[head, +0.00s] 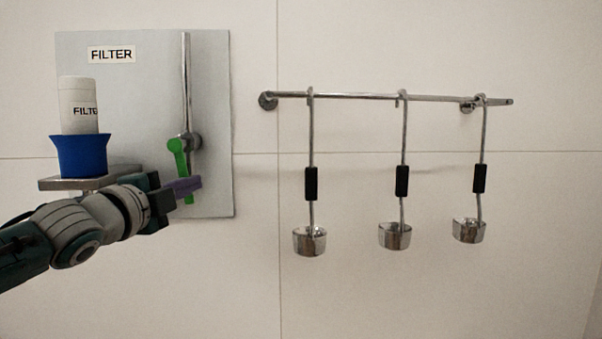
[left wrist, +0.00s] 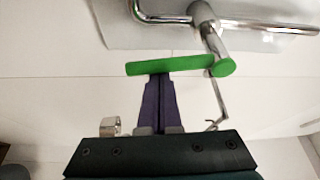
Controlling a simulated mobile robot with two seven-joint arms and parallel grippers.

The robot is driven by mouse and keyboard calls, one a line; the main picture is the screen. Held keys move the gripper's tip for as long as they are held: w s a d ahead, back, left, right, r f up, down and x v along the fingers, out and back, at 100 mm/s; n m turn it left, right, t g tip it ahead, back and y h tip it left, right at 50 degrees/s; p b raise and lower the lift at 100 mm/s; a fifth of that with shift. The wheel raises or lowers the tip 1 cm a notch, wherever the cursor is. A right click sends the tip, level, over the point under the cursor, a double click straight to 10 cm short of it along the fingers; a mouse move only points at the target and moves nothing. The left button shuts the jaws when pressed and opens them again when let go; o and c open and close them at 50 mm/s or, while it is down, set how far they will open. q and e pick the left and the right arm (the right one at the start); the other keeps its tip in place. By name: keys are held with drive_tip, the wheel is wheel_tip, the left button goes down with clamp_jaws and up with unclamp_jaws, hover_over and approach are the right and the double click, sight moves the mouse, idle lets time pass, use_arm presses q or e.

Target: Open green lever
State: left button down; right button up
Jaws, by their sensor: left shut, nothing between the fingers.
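The green lever (head: 178,152) is on a vertical metal pipe on the grey filter panel (head: 215,90). It hangs down from its pivot, and its lower end shows just below my gripper. My left gripper (head: 199,184) is shut and empty, with its purple fingers in front of the lever's lower part. In the left wrist view the fingertips (left wrist: 160,76) meet the edge of the green lever (left wrist: 165,66), touching it or very close. The lever's middle is partly hidden behind the gripper in the head view. My right gripper is in neither view.
A white filter bottle (head: 78,92) stands in a blue cup (head: 80,155) on a metal shelf (head: 60,184), close above my left arm. Right of the panel, three ladles (head: 311,185) hang from a wall rail (head: 380,96). The wall between panel and ladles is clear.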

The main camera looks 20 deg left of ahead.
use_arm(q)
drive_tip(key=shift+s+a+m+g+p, duration=0.3)
drive_tip(key=shift+a+m+g+p, duration=0.15)
drive_tip(key=shift+m, duration=0.45)
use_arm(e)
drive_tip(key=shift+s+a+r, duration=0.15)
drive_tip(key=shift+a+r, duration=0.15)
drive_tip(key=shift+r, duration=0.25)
use_arm(q)
drive_tip(key=shift+a+f, duration=0.1)
